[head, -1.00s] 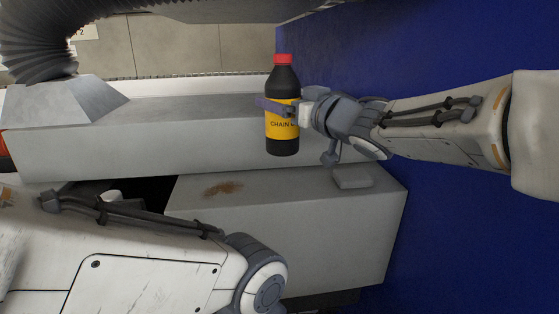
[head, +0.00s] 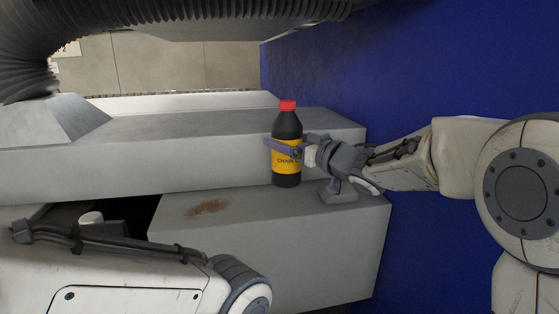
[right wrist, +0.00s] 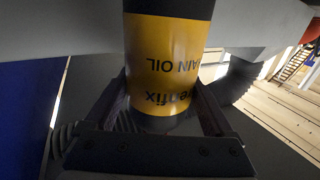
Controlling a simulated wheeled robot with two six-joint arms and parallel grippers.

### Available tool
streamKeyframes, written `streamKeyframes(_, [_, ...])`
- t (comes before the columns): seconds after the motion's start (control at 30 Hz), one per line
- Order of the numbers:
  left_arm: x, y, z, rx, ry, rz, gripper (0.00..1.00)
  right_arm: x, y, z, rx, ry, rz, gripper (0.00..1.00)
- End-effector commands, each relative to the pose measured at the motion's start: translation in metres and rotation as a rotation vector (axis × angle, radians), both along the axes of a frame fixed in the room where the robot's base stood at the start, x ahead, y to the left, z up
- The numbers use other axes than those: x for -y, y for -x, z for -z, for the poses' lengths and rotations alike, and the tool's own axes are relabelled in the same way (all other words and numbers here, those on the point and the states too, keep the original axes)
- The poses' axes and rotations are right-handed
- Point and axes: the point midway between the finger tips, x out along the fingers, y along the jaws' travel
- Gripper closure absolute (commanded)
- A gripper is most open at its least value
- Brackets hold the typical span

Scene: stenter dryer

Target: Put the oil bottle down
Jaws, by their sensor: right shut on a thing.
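The oil bottle (head: 287,133) is black with a red cap and a yellow label, and it is upright in the head view. My right gripper (head: 288,148) is shut around its label part, coming from the right. In the right wrist view, the bottle's yellow label (right wrist: 165,65) sits between the two dark fingers (right wrist: 163,105), with the print upside down. The bottle's base shows over the lower grey ledge (head: 240,198); I cannot tell whether it touches. My left gripper is out of view; only part of its arm shows at the lower left.
A rust-brown stain (head: 208,208) marks the lower ledge, left of the bottle. A higher grey housing (head: 180,130) runs behind. A blue wall (head: 420,70) bounds the right side. A ribbed black duct (head: 25,55) hangs at upper left.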

Motion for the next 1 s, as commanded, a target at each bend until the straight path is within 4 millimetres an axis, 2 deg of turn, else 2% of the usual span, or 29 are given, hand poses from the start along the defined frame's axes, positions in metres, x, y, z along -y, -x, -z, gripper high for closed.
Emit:
streamKeyframes(0.13, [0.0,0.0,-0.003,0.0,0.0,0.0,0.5,-0.015,-0.007,0.007,0.004,-0.003,-0.002,1.0])
streamKeyframes(0.27, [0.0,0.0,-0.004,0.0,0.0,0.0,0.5,-0.018,-0.01,0.013,0.003,-0.003,0.0,1.0])
streamKeyframes(0.53, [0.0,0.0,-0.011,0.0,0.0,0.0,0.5,-0.018,-0.01,0.047,0.002,-0.003,0.001,1.0])
streamKeyframes(0.97, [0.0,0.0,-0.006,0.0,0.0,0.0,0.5,-0.018,-0.009,0.054,0.006,-0.003,0.0,1.0])
streamKeyframes(1.0, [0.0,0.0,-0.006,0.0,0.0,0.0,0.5,-0.018,-0.009,0.056,0.001,0.0,0.001,0.05])
